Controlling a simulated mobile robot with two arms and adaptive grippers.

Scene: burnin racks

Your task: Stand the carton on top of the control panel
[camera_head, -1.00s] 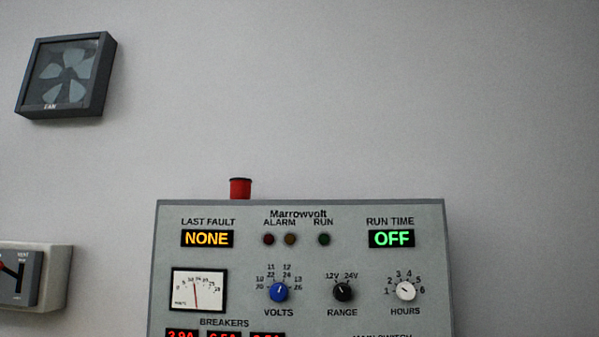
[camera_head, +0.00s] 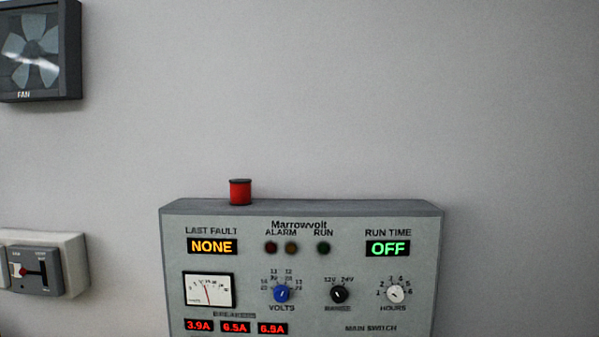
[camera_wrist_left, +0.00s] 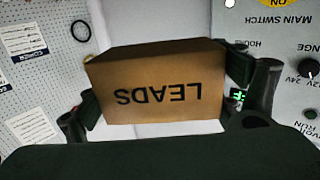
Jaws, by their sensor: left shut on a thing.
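The carton (camera_wrist_left: 155,88) is a brown box marked LEADS. In the left wrist view it sits between the dark fingers of my left gripper (camera_wrist_left: 165,98), which is shut on it. The lettering appears upside down in that view. The control panel (camera_head: 300,262) is a grey Marrowvolt box in the lower middle of the head view. Its top face (camera_head: 340,207) shows as a narrow strip. Part of the panel also shows at the right of the left wrist view (camera_wrist_left: 283,58). Neither gripper nor the carton shows in the head view.
A red spool (camera_head: 240,192) stands on the panel's top, left of centre. The rest of the visible top is clear. A fan (camera_head: 38,50) and a switch box (camera_head: 72,262) are on the wall at left. A perforated board (camera_wrist_left: 50,60) shows in the left wrist view.

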